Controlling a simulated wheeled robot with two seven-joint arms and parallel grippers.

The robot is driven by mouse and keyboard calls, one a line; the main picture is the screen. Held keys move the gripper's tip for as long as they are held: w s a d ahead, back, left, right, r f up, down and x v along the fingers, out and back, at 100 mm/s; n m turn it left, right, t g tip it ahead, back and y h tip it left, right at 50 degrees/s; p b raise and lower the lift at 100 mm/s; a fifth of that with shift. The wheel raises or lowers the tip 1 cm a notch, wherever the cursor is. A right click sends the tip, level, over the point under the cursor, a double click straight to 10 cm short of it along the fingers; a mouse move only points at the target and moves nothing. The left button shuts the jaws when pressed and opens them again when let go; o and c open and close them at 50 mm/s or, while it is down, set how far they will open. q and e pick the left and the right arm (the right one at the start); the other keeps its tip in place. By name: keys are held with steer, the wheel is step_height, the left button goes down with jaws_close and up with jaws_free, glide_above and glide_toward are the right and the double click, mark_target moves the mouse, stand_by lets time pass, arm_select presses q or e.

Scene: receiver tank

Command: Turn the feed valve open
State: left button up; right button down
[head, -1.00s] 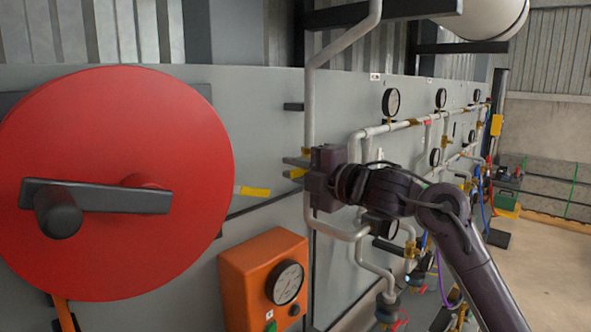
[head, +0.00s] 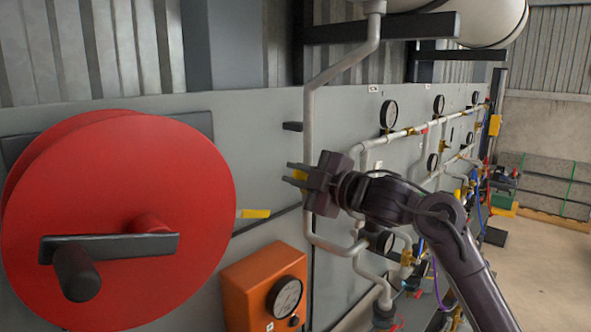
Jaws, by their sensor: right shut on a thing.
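My right gripper (head: 295,174) is in front of the vertical grey pipe (head: 309,115) on the panel. Its dark fingers point left and are shut on a small yellow piece (head: 299,174), which looks like the handle of the feed valve. The gripper body is tilted and hides the valve body and the pipe behind it, so I cannot tell how far the valve is turned. My left gripper is not in view.
A large red reel (head: 125,190) with a black crank stands out close on the left. A yellow tag or lever (head: 256,213) is between it and the gripper. An orange gauge box (head: 255,280) sits below. Gauges, pipes and hoses line the panel at right.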

steer(key=shift+w+d+r+m+p, duration=0.15)
steer(key=shift+r+m+p, duration=0.2)
steer(key=shift+m+p, duration=0.35)
steer(key=c, duration=1.4)
jaws_free()
steer(key=b+v, duration=0.3)
steer(key=v, duration=0.4)
steer(key=shift+s+d, duration=0.3)
